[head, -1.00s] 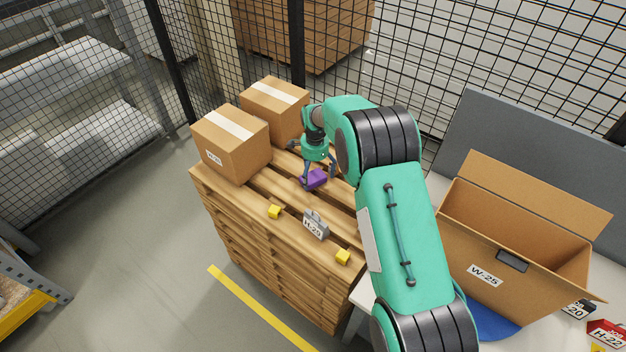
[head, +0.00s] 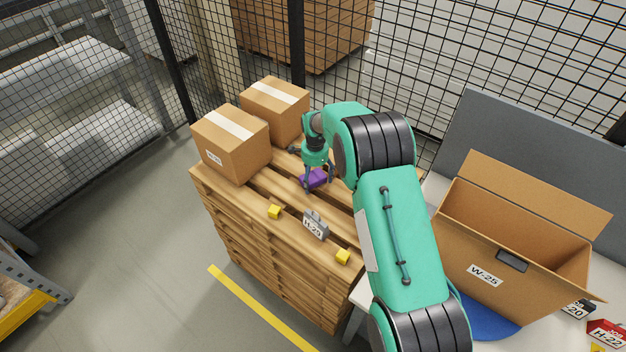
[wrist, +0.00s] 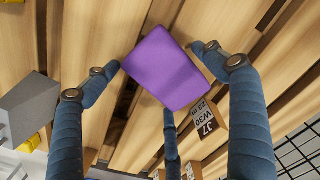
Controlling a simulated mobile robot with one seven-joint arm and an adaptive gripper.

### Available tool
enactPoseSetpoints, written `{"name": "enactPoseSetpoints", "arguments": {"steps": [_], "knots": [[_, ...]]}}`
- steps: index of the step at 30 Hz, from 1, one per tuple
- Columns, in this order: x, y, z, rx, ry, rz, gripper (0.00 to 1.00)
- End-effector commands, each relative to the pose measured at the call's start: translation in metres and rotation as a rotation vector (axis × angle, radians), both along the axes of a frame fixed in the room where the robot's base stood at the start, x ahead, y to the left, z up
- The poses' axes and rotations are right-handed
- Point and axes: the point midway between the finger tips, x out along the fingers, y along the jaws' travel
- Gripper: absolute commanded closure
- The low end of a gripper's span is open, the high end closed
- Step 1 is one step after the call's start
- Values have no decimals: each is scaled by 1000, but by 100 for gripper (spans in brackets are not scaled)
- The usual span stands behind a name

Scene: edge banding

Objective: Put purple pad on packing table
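The purple pad (head: 314,179) lies on the wooden pallet stack, near its middle. In the wrist view the purple pad (wrist: 166,68) sits between my spread fingers. My gripper (head: 318,180) is over the pad, pointing down. In the wrist view my gripper (wrist: 160,75) is open, its blue fingers around the pad; the left fingertip is close to the pad's corner, and contact cannot be told. The packing table (head: 362,296) is the white surface at the right, partly hidden behind my arm.
Two closed cartons (head: 232,145) stand on the pallet's back left. A grey H-29 block (head: 315,225) and two yellow cubes (head: 274,212) lie near its front edge. An open W-25 carton (head: 505,255), a blue mat (head: 490,322) and labelled blocks (head: 606,334) occupy the table.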

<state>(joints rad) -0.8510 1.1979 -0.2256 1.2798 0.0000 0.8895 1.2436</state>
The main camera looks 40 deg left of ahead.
Motion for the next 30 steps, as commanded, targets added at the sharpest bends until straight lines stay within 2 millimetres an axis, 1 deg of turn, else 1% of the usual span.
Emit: {"name": "enactPoseSetpoints", "arguments": {"steps": [1,3,7,8,15,20,26,30], "knots": [[0,0,0,0,0,0,32],[0,0,0,0,0,0,46],[0,0,0,0,0,0,47],[0,0,0,0,0,0,50],[0,0,1,0,0,0,51],[0,0,7,1,0,0,51],[1,1,26,1,-2,0,51],[1,1,46,1,-2,0,51]]}}
